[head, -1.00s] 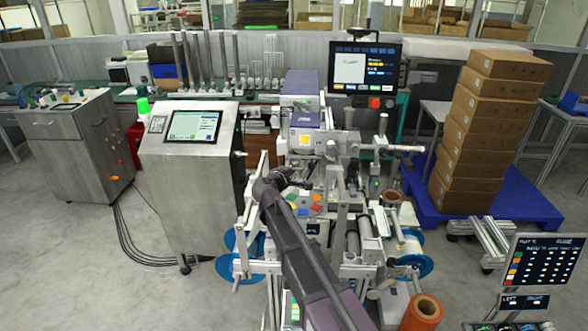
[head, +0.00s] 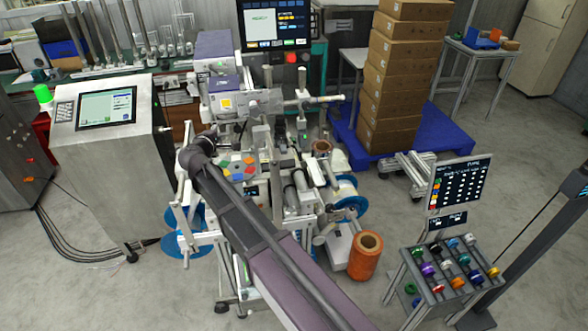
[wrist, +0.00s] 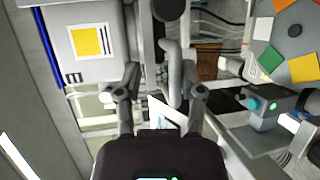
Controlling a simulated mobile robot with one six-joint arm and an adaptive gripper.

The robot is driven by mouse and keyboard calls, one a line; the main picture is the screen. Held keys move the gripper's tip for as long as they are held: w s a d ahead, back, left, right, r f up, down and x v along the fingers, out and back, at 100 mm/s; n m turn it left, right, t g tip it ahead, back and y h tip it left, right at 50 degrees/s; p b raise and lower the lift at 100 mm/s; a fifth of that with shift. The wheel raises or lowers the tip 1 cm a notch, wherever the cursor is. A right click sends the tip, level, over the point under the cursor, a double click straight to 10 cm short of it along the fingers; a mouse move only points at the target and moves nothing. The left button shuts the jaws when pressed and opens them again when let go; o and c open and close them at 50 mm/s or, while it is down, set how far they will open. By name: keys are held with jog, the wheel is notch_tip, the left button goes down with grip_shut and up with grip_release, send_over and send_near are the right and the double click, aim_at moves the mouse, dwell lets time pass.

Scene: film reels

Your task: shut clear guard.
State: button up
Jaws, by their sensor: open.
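The labelling machine (head: 240,105) stands in the middle of the head view, with a round plate of coloured patches (head: 238,167) on its front. In the head view my gripper is small and mostly hidden at the end of my arm, at the machine's left side. I cannot tell whether it touches anything.
A steel cabinet with a screen (head: 107,108) stands left of the machine. An orange roll (head: 366,256) stands at front right. Stacked cartons (head: 398,75) rest on a blue pallet (head: 425,140). A rack of coloured reels (head: 452,275) is at lower right.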

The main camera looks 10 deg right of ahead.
jog(key=shift+r+p, duration=5.4)
jog(key=shift+r, duration=0.3)
jog(key=p+v, duration=0.2)
jog(key=v, duration=1.2)
jog(key=s+d+f+m+g+b, duration=0.1)
jog(key=s+d+f+m+g, duration=0.1)
jog(key=d+f, duration=0.3)
jog(key=s+d+f+m+g+b, duration=0.2)
jog(key=d+f+m+g, duration=0.3)
jog(key=d, duration=0.7)
jog(key=s+d+f+m+g+b, duration=0.1)
jog(key=s+d+f+m+g, duration=0.2)
jog(key=d+f, duration=0.4)
jog(key=shift+s+d+g, duration=0.35)
jog(key=shift+d+g, duration=0.15)
jog(key=shift+d, duration=0.85)
